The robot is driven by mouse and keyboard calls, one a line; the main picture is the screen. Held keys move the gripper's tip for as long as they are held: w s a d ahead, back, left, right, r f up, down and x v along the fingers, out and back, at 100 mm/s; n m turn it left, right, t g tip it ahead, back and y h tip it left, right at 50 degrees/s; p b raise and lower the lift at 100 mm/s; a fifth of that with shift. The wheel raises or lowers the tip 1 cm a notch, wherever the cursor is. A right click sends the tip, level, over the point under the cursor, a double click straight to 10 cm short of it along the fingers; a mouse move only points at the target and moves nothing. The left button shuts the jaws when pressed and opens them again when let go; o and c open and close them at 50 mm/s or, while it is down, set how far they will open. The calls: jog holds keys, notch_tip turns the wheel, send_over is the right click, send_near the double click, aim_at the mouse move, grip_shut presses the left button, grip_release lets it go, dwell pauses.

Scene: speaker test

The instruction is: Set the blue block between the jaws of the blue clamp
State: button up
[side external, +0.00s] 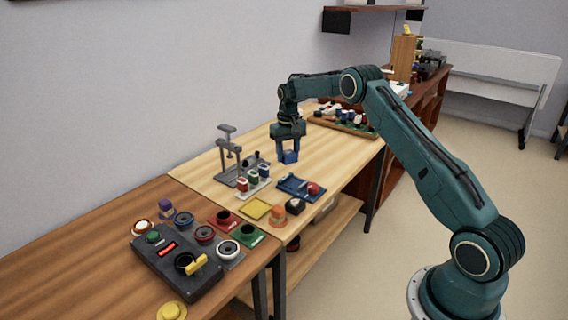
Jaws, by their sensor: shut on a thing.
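My gripper (289,157) points down over the light wood table and is shut on the blue block (291,157). The block sits low between the fingertips; whether it touches the table cannot be told. A row of small red, green and blue pieces on pale bases stands left of and nearer than my gripper. The blue piece (264,170) is at the row's right end, closest to my gripper, and looks like the blue clamp. It is too small to see its jaws clearly. The block is apart from it, up and to the right in the picture.
A grey stand (229,150) with an upright post rises behind the row. A blue tray (290,188) with a red piece lies in front. A wooden tray (330,122) of several small parts is beyond my gripper. A dark control box (165,268) sits front left.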

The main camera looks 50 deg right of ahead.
aim_at(294, 184)
jog(key=d+f+n, duration=0.1)
jog(key=n, duration=0.1)
jog(key=s+d+f+n, duration=0.1)
jog(key=f+n, duration=0.1)
jog(key=shift+s+d+f+n, duration=0.1)
jog(key=shift+d+f+n, duration=0.1)
jog(key=shift+n, duration=0.2)
jog(key=shift+f, duration=0.1)
jog(key=shift+f, duration=3.1)
jog(key=shift+f, duration=0.25)
jog(key=o, duration=1.1)
jog(key=shift+r, duration=0.15)
